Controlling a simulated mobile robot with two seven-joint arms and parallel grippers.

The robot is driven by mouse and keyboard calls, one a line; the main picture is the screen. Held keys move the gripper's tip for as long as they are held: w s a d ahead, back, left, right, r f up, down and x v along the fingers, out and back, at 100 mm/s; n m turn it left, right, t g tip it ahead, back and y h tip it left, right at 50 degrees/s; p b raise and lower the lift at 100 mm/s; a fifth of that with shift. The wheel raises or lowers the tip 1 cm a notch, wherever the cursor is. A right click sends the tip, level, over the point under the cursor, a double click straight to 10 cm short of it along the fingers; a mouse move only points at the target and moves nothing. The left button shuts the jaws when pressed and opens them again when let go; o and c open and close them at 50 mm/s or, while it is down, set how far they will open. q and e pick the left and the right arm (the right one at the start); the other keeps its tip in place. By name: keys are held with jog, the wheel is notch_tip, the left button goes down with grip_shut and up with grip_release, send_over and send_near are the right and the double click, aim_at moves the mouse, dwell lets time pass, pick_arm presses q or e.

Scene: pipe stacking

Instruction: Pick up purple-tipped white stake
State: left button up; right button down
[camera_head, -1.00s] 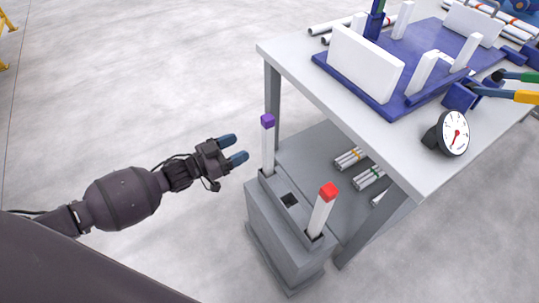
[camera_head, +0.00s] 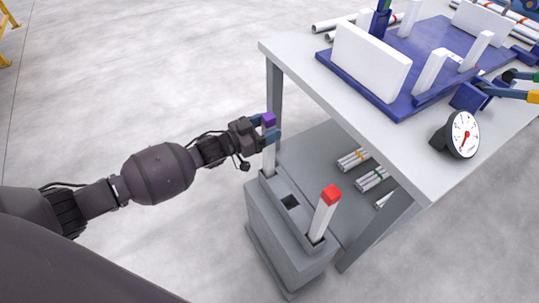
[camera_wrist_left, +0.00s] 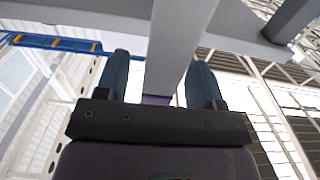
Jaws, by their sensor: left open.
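The purple-tipped white stake (camera_head: 269,158) stands upright in a slot of the grey holder box (camera_head: 263,215). Its purple tip (camera_head: 268,119) shows between the fingers of my left gripper (camera_head: 266,129). The left gripper is open around the stake's upper part. My right gripper is not in view.
A red-tipped white stake (camera_head: 322,218) stands in the same box, with an empty slot (camera_head: 290,202) between. The grey table (camera_head: 300,68) is close on the right, its leg (camera_head: 274,90) just behind the stake. A gauge (camera_head: 461,134) sits on the table edge. Open floor lies left.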

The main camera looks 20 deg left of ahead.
pick_arm(q)
jog(key=shift+w+d, duration=0.15)
jog(key=shift+w, duration=0.05)
jog(key=c, duration=0.7)
grip_shut()
jog(key=shift+r, duration=0.15)
